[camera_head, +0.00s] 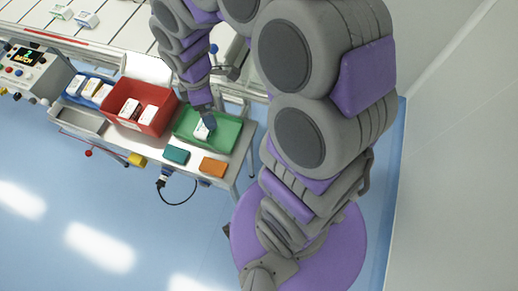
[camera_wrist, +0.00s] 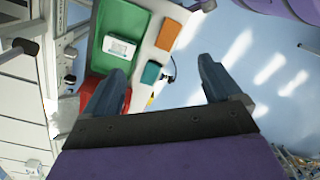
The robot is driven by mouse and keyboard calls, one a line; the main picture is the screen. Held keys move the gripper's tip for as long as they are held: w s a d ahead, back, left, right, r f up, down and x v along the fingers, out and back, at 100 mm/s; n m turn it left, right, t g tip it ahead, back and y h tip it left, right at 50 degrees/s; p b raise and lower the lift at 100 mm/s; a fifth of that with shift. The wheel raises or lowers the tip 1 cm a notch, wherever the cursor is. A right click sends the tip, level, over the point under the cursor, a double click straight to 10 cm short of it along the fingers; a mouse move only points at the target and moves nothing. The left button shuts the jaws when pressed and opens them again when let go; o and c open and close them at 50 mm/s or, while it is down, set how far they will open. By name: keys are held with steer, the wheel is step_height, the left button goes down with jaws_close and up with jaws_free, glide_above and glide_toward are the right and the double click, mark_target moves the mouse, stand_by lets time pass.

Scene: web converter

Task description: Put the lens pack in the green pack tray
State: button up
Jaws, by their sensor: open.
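The green pack tray (camera_head: 228,133) sits on the right end of the grey cart, and it also shows at the top of the wrist view (camera_wrist: 124,16). A white lens pack (camera_wrist: 119,47) with a green-edged label lies inside the tray. In the head view the pack (camera_head: 201,132) is partly hidden by my gripper (camera_head: 208,118). In the wrist view my gripper (camera_wrist: 160,85) has its two fingers wide apart with nothing between them. The pack is beyond the fingers, towards the left, and apart from them.
A red bin (camera_head: 157,120) with white packs stands left of the tray, and a blue bin (camera_head: 87,92) with packs stands further left. A teal block (camera_head: 176,155) and an orange block (camera_head: 213,167) lie at the cart's front edge. A control box (camera_head: 30,68) is at far left.

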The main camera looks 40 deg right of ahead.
steer(key=s+r+m, duration=0.3)
steer(key=s+m, duration=0.1)
steer(key=s, duration=0.3)
steer(key=s+d+r+m, duration=0.1)
steer(key=s+r+m, duration=0.1)
steer(key=s+m, duration=0.3)
steer(key=s+r+m+g, duration=0.1)
steer(key=s+r+m, duration=0.2)
steer(key=s, duration=0.6)
steer(key=shift+s+d+r+m, duration=0.3)
steer(key=shift+s+d+m, duration=0.1)
steer(key=shift+m, duration=0.6)
steer(key=shift+c, duration=0.2)
